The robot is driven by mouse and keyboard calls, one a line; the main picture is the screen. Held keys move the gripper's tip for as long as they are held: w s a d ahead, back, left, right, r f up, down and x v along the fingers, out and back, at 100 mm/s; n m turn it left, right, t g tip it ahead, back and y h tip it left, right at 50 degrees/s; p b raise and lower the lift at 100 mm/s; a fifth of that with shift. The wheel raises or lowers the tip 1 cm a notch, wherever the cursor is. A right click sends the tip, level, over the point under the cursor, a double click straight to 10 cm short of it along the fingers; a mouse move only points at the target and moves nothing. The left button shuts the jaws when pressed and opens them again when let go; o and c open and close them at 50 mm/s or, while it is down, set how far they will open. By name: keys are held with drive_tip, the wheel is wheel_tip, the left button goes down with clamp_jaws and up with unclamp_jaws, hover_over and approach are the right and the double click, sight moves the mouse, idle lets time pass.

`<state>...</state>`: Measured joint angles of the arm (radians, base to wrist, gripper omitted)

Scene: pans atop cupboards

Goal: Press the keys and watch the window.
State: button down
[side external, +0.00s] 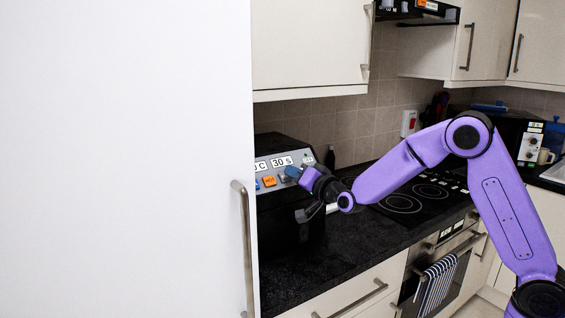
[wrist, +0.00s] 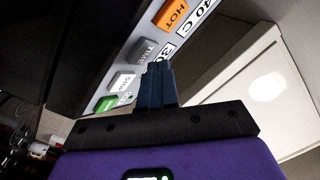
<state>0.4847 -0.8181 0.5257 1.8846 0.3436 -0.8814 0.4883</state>
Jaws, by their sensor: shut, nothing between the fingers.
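A black machine (side external: 290,222) stands on the counter with a sloped grey key panel. Its window shows a reading ending in "0 C" (side external: 259,166) and "30 s" (side external: 282,161); the white door hides the left part. An orange key (side external: 269,181) and a blue key (side external: 257,186) show below. In the wrist view are the orange HOT key (wrist: 172,14), the grey TIME key (wrist: 144,50), the pale STOP key (wrist: 122,82) and a green key (wrist: 106,103). My gripper (side external: 291,172) is shut and empty, its tips (wrist: 158,66) beside the TIME key. I cannot tell whether they touch it.
A tall white door (side external: 125,160) with a handle fills the left and hides part of the machine. A black hob (side external: 415,195) lies to the right, with an oven and striped towel (side external: 436,285) below. White cupboards (side external: 310,45) hang above. The counter front is clear.

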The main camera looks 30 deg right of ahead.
drive_tip(key=s+r, duration=0.4)
drive_tip(key=shift+s, duration=0.15)
idle(0.4)
drive_tip(key=shift+r, duration=0.1)
idle(0.6)
drive_tip(key=s+a+f+n+g+y, duration=0.2)
drive_tip(key=s+a+f+n+g, duration=0.15)
drive_tip(key=s, duration=0.35)
drive_tip(key=s+a+f+n+g+y, duration=0.2)
drive_tip(key=s+a+f+n+g, duration=0.15)
drive_tip(key=s, duration=0.35)
drive_tip(key=s+a+f+n+g+y, duration=0.1)
drive_tip(key=s+a+f+n+g, duration=0.1)
drive_tip(key=s+a+n+g, duration=0.35)
drive_tip(key=s+d+f+n+g+h, duration=0.1)
drive_tip(key=s+d, duration=0.3)
drive_tip(key=s, duration=0.4)
drive_tip(key=s+d+f+n+g+h, duration=0.2)
drive_tip(key=s+d+f+n+h, duration=0.1)
drive_tip(key=s, duration=0.6)
drive_tip(key=s+d+f+n+g+h, duration=0.1)
drive_tip(key=s+d+f+n+g, duration=0.1)
drive_tip(key=s+d, duration=0.5)
drive_tip(key=shift+s+d+n+h, duration=0.2)
drive_tip(key=shift+s+n+h, duration=0.2)
drive_tip(key=shift+s+n, duration=0.55)
drive_tip(key=shift+s+g, duration=0.15)
drive_tip(key=shift+g, duration=0.1)
